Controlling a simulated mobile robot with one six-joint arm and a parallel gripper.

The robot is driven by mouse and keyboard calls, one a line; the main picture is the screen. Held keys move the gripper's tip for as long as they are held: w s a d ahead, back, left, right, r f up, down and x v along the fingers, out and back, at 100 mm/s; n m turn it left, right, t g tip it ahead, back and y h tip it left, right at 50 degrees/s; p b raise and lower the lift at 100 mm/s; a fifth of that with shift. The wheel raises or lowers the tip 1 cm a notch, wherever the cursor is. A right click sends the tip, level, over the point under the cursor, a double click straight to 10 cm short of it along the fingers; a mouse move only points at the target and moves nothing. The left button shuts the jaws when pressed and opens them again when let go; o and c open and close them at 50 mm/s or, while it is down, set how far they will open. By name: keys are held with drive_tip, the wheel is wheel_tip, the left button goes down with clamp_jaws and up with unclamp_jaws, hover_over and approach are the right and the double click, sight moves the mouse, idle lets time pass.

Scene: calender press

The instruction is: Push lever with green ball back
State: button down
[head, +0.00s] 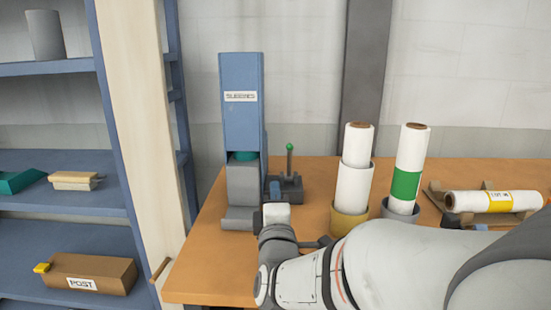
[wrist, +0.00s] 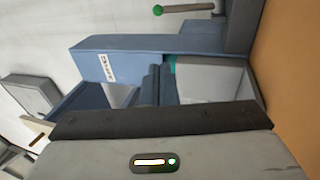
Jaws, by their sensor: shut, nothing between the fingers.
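The lever (head: 289,163) stands upright on a dark grey base (head: 292,184) on the orange bench, with a green ball (head: 290,147) on its top. In the wrist view the lever lies sideways at the top edge, with its green ball (wrist: 158,10) at the left end. My gripper (head: 275,186) is shut and empty.
A tall blue labelled press (head: 241,115) with a grey block (head: 242,182) and teal part stands left of the lever. White rolls (head: 354,190) stand upright to the right, one with a green band (head: 406,184). Another roll (head: 485,201) lies on a rack. Blue shelving (head: 60,190) is at left.

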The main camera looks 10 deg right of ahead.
sight(289, 163)
drive_tip(key=shift+r, duration=0.1)
drive_tip(key=p+x, duration=0.2)
drive_tip(key=p, duration=0.6)
drive_tip(key=shift+w+r, duration=0.1)
drive_tip(key=shift+r, duration=0.05)
drive_tip(key=shift+w+p, duration=0.15)
drive_tip(key=shift+p, duration=1)
drive_tip(key=w+d+r+p, duration=0.2)
drive_tip(key=w+d+p, duration=0.1)
drive_tip(key=w, duration=0.6)
drive_tip(key=shift+w+d+r, duration=0.2)
drive_tip(key=shift+w+d, duration=0.05)
drive_tip(key=shift+d, duration=0.35)
drive_tip(key=shift+r, duration=0.1)
